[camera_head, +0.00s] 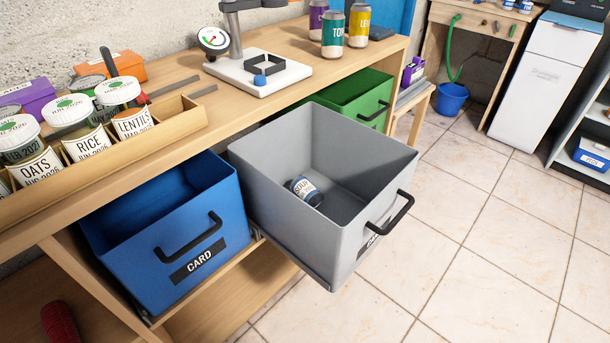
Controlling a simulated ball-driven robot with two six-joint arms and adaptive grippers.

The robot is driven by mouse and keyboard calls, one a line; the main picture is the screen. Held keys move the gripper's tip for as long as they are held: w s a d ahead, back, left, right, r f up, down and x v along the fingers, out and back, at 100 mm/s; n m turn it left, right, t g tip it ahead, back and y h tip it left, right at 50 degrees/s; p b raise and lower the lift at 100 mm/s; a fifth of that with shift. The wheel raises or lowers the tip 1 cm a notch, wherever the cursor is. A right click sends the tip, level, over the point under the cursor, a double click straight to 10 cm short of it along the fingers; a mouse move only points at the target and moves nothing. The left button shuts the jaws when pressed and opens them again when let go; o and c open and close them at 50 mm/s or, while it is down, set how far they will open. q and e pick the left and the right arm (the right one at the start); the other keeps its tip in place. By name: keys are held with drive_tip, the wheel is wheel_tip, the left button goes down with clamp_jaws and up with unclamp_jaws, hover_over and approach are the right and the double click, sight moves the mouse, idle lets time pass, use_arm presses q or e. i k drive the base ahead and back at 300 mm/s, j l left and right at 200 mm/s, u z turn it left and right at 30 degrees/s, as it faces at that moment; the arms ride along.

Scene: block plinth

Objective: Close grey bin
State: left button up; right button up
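The grey bin (284,203) is pulled well out from under the wooden workbench, over the tiled floor. It has a black handle (393,214) on its front, above a dark label that is partly hidden by the handle. A small jar with a blue lid and a white label (305,190) lies on its side inside the bin. Neither of my grippers shows in the head view.
A blue bin (160,270) labelled CARD sits to the left of the grey bin, and a green bin (352,98) to its right. The wooden bench top (190,125) carries jars, cans and a stand. The tiled floor (480,250) at right is clear.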

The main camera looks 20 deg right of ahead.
sight(363, 174)
drive_tip(key=k+z, duration=0.1)
drive_tip(key=z, duration=1.15)
